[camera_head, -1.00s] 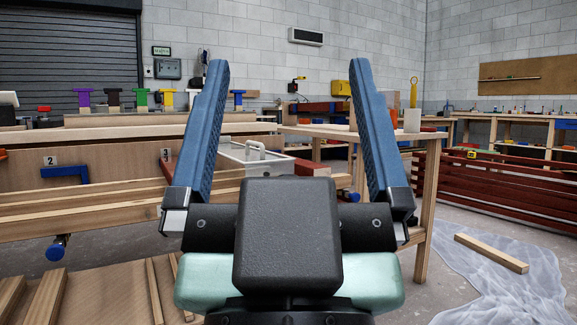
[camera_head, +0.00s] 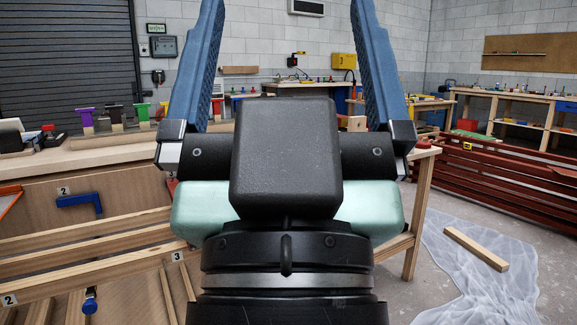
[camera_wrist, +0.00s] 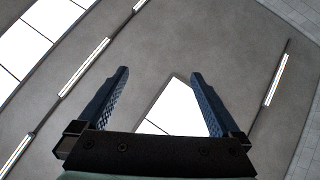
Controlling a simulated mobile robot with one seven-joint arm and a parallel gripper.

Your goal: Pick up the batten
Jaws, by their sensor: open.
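A plain wooden batten (camera_head: 476,248) lies alone on a crumpled translucent sheet on the floor at the right in the head view. Dark red painted battens (camera_head: 520,172) lie in a long stack behind it. Pale battens (camera_head: 95,244) rest along the front of the bench at the left. Several pieces make it unclear which one the task means. My gripper (camera_head: 287,8) points upward in the middle, its two blue fingers wide apart and empty. The wrist view shows it open (camera_wrist: 159,73) against the ceiling. No batten is near the fingers.
The workbench (camera_head: 100,155) with clamps and coloured blocks fills the left. The translucent sheet (camera_head: 440,280) covers floor at the right, with a wooden table leg (camera_head: 421,215) beside it. More benches stand along the back wall. My arm hides the centre.

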